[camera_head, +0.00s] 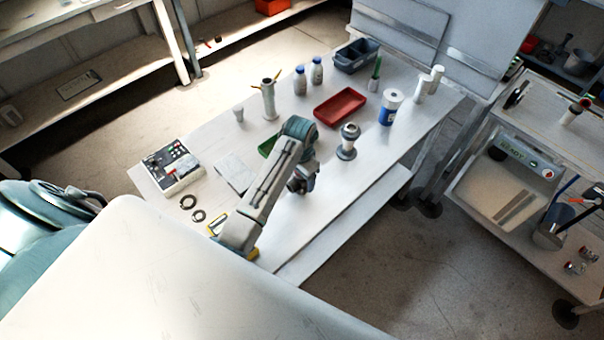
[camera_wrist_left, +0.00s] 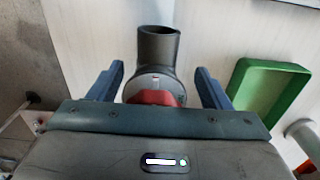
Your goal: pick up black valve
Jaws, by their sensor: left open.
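The black valve (camera_wrist_left: 158,47) shows in the left wrist view as a dark, open-ended pipe piece with a grey collar and a red part (camera_wrist_left: 152,98) at its near end. It lies over a pale surface between the two blue fingers of my left gripper (camera_wrist_left: 159,70). The fingers are open, with a visible gap on each side of the valve. In the head view, my left gripper (camera_head: 302,186) is low over the white table (camera_head: 335,195), near its front edge. I cannot make out the valve there; the arm hides that spot. My right gripper is not in view.
A green tray (camera_wrist_left: 240,86) is close to the right finger. On the table stand a silver-topped jar (camera_head: 348,141), a red tray (camera_head: 340,107), a blue-and-white container (camera_head: 390,107), bottles (camera_head: 316,72) and a control box (camera_head: 172,168). The table's front right is clear.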

